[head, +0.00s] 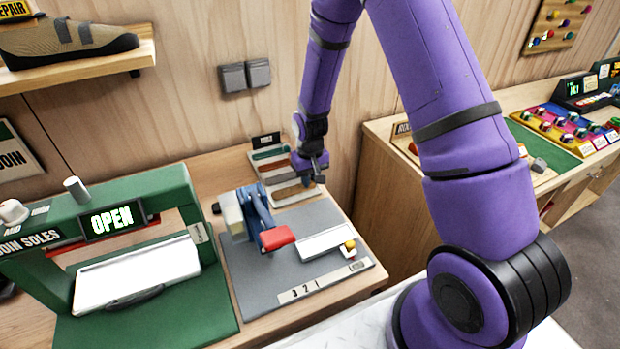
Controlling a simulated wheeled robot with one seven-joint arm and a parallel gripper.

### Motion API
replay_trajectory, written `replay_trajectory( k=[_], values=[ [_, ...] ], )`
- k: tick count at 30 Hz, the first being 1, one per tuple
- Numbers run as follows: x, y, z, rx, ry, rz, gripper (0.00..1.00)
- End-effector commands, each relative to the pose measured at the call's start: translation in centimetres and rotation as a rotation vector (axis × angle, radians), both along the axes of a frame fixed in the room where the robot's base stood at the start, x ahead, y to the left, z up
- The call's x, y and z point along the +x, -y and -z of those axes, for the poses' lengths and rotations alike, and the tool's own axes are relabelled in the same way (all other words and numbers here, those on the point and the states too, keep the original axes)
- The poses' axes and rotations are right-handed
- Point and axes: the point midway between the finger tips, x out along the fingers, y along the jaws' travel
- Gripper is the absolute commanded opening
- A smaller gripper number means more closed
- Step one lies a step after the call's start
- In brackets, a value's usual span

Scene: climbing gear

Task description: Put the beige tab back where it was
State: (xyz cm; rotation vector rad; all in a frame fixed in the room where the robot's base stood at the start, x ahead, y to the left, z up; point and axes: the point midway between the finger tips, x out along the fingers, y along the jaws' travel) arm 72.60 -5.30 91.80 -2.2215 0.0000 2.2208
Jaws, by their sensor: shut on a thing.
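My gripper (309,181) is at the back of the bench, pointing down over the right end of a pale rack (259,172) with several slots. The beige tab (293,191) shows at the rack's front slot, partly behind the fingers, and my gripper is shut on its right end. The tab looks low, at slot level; whether it rests on the slot's floor cannot be told. A green piece (268,153) lies in the back slot and a reddish-brown piece (276,165) in a slot between.
In front of the rack is a grey board (245,275) with a blue lever press (257,212), its red handle (277,238) and a white plate (325,243). A green machine (185,190) with an OPEN sign stands left. The wooden wall is close behind.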

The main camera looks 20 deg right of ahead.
Motion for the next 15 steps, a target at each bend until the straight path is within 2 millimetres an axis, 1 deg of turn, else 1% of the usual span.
replay_trajectory(
  k=[4, 5, 6, 7, 8, 15],
  values=[
    [-0.03, 0.0, 0.33, 0.0, -0.001, 0.0, 0.0],
    [-0.03, 0.0, 0.32, 0.0, -0.001, 0.0, 0.23],
    [-0.02, 0.0, 0.3, 0.0, -0.001, 0.0, 0.33],
    [-0.03, 0.0, 0.3, 0.0, -0.001, 0.0, 0.39],
    [-0.03, 0.0, 0.3, 0.0, -0.001, 0.0, 0.44],
    [-0.02, 0.0, 0.28, 0.0, -0.001, 0.0, 0.44]
  ],
)
